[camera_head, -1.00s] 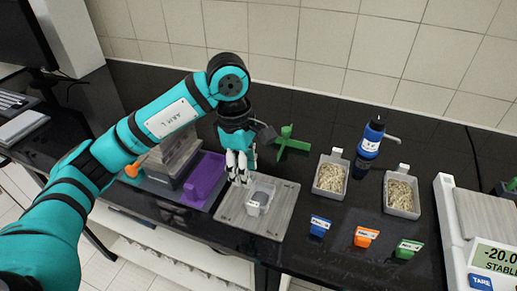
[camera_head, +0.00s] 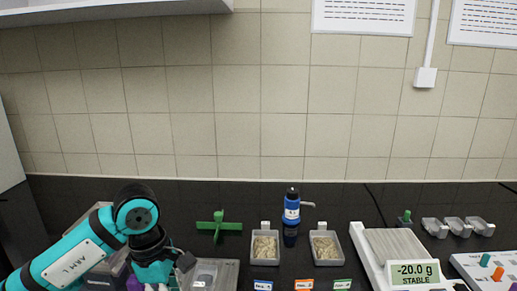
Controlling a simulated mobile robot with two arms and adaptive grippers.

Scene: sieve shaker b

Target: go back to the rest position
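My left arm comes in from the lower left. My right gripper is not in view.
Two trays of pale grains, a left one (camera_head: 265,262) and a right one (camera_head: 336,261), stand by a blue bottle (camera_head: 291,208). A green cross-shaped piece (camera_head: 219,226) lies behind the plate. A scale (camera_head: 377,259) reading -20.0 g stands right. Small grey trays (camera_head: 456,226) are behind it.

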